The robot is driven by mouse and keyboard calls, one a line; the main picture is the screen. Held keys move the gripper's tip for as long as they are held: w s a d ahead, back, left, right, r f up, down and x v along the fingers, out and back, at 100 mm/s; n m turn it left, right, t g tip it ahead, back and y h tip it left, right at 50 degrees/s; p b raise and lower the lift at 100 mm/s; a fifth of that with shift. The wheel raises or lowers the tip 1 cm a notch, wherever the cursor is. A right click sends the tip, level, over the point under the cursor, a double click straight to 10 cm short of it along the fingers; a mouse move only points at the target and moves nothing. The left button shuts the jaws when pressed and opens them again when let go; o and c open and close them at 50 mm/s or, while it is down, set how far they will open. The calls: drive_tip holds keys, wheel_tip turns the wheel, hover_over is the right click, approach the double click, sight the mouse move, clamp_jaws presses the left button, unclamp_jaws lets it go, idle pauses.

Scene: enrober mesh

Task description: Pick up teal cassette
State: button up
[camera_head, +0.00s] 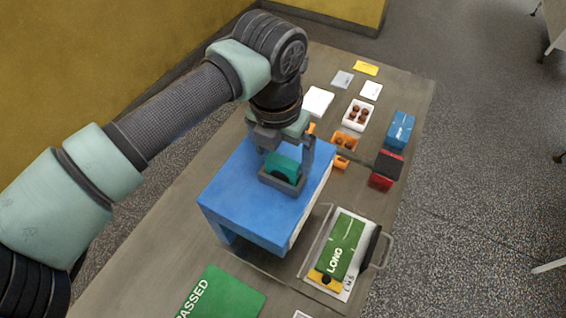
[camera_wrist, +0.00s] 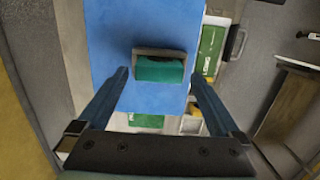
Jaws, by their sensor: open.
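The teal cassette (camera_head: 283,167) sits in a small grey holder (camera_head: 276,184) on top of the blue stand (camera_head: 232,202). In the wrist view the cassette (camera_wrist: 160,69) lies ahead of my gripper and between the lines of its fingers, with the grey holder's rim (camera_wrist: 158,51) around part of it. My gripper (camera_head: 283,150) is open and empty, just above and around the cassette in the head view. In the wrist view its two fingers (camera_wrist: 160,77) are spread wide on both sides. I cannot tell whether a finger touches the cassette.
A green "LONG" card (camera_head: 343,244) lies on a white tray in a wire frame right of the stand. A green "PASSED" mat (camera_head: 228,296) is in front. A white box of brown balls (camera_head: 358,114), a blue box (camera_head: 400,130) and a red-black block (camera_head: 385,170) stand behind right.

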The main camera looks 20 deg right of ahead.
sight(283, 172)
drive_tip(key=shift+w+d+f+p, duration=0.1)
drive_tip(key=shift+f+p, duration=0.25)
drive_tip(key=shift+f, duration=1.05)
drive_tip(key=c, duration=1.3)
